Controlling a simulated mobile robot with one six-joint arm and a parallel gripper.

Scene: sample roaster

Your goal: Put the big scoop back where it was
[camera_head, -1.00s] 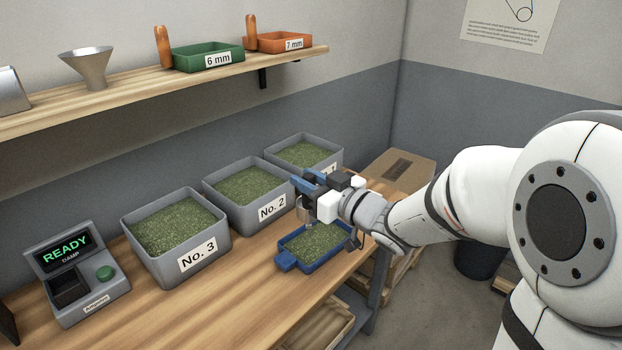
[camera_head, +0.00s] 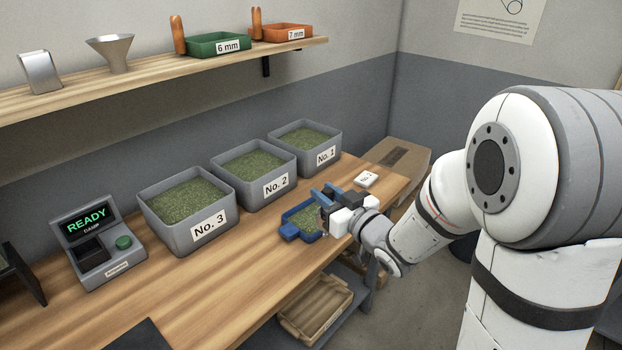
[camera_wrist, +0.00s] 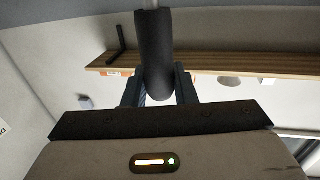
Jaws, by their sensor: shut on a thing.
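My gripper (camera_head: 326,196) is above the right part of the blue tray (camera_head: 289,232), which holds green beans. In the wrist view my gripper (camera_wrist: 158,88) is shut on a thick black handle (camera_wrist: 154,45), with a thin grey shaft at its top edge. I take this to be the big scoop. In the head view my gripper hides most of it, so I cannot tell its bowl or tilt. Three grey bins of green beans stand in a row: No. 3 (camera_head: 162,222), No. 2 (camera_head: 237,196) and No. 1 (camera_head: 290,152).
A READY meter (camera_head: 98,242) stands at left. A small white card (camera_head: 367,179) lies on the bench. The shelf (camera_head: 150,75) above holds a metal piece (camera_head: 39,72), funnel (camera_head: 110,52), green tray (camera_head: 213,46) and orange tray (camera_head: 285,35).

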